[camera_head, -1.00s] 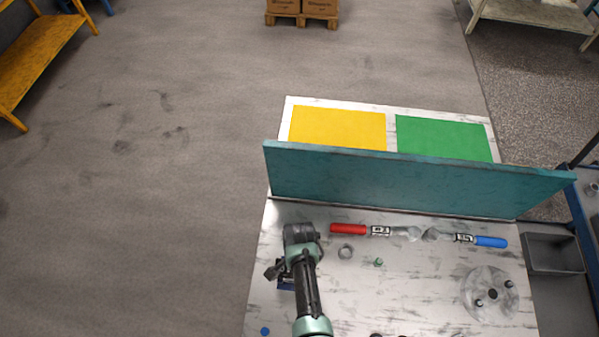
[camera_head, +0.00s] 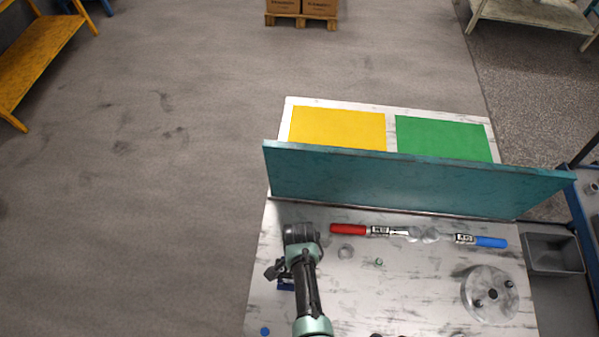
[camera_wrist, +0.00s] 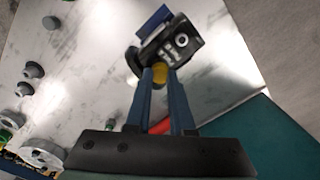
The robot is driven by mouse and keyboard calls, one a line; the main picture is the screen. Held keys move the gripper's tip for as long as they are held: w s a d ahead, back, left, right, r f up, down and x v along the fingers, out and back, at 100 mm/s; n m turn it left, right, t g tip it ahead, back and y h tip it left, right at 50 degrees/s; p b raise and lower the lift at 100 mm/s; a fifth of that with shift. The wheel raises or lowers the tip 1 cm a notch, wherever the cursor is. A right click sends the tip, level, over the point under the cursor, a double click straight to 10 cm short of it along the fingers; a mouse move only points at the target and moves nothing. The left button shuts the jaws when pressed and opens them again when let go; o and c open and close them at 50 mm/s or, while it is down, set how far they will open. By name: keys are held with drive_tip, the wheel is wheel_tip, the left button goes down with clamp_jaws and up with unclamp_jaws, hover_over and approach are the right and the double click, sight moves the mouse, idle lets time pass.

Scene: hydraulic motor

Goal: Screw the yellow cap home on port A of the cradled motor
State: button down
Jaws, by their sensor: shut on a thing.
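The motor (camera_wrist: 180,42) is a dark block in a blue cradle (camera_wrist: 152,20), seen in the wrist view just beyond my fingertips. In the head view my arm hides most of it, and a bit of the blue cradle (camera_head: 286,284) shows beside the arm. The yellow cap (camera_wrist: 160,72) is between the fingertips of my gripper (camera_wrist: 160,78), against the near side of the motor. My gripper is shut on the cap. I cannot tell how deep the cap sits on the port, and the port's label is not readable.
A red-handled wrench (camera_head: 350,229) and a blue-handled wrench (camera_head: 488,241) lie along the teal panel (camera_head: 400,182). A grey ring (camera_head: 346,251), a small green part (camera_head: 379,262) and a round flange (camera_head: 489,294) are on the bench to the right. A blue cap (camera_head: 265,331) lies at front left.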

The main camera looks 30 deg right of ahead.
drive_tip(key=shift+m, duration=1.1)
drive_tip(key=c, duration=0.9)
unclamp_jaws()
drive_tip(key=shift+r+p, duration=1)
drive_tip(key=shift+r, duration=0.75)
drive_tip(key=o, duration=0.5)
drive_tip(key=shift+o, duration=0.2)
